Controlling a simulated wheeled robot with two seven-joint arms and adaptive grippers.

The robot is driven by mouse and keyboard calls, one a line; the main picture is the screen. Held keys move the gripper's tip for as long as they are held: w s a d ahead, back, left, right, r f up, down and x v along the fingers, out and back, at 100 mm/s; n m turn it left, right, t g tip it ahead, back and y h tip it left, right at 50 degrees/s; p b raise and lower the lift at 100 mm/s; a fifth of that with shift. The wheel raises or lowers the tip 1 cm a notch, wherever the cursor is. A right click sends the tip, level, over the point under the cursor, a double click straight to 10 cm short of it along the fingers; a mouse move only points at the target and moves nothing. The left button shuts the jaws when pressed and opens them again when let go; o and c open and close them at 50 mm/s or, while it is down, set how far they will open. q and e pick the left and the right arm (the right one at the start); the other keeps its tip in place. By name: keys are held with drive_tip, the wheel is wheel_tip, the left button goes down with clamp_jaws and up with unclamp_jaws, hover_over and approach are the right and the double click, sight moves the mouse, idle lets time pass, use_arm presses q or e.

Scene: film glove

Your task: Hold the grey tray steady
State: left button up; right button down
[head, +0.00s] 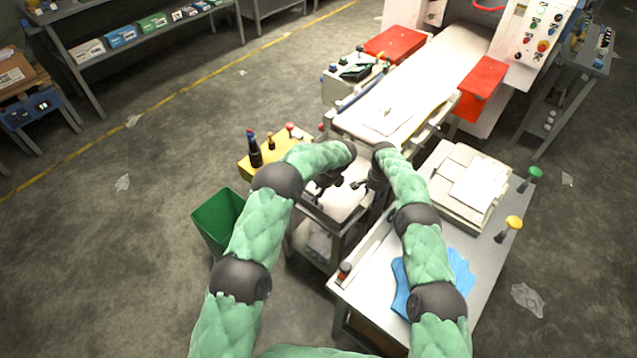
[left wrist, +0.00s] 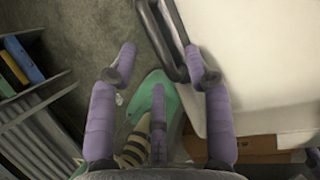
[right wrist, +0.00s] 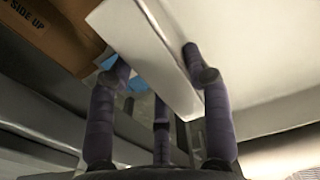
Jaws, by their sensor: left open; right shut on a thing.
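The grey tray (head: 345,204) looks pale and lies between my two grippers in the head view, partly hidden by them. In the left wrist view its pale surface (left wrist: 255,60) fills the right side, with a dark handle loop (left wrist: 158,40) at its edge. My left gripper (head: 325,186) is open; in its wrist view one fingertip is beside the handle loop, and I cannot tell whether they touch. My right gripper (head: 368,185) is shut on the tray; in the right wrist view a light grey rim (right wrist: 145,50) runs between its fingers.
A green bin (head: 216,218) and a yellow stand (head: 262,160) with bottles are left of my left arm. A bench (head: 372,285) with blue gloves (head: 460,268) and a stack of pale sheets (head: 470,185) is at right. A white conveyor-like table (head: 440,75) lies beyond the grippers.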

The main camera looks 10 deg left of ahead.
use_arm(q)
drive_tip(key=shift+x, duration=1.25)
clamp_jaws()
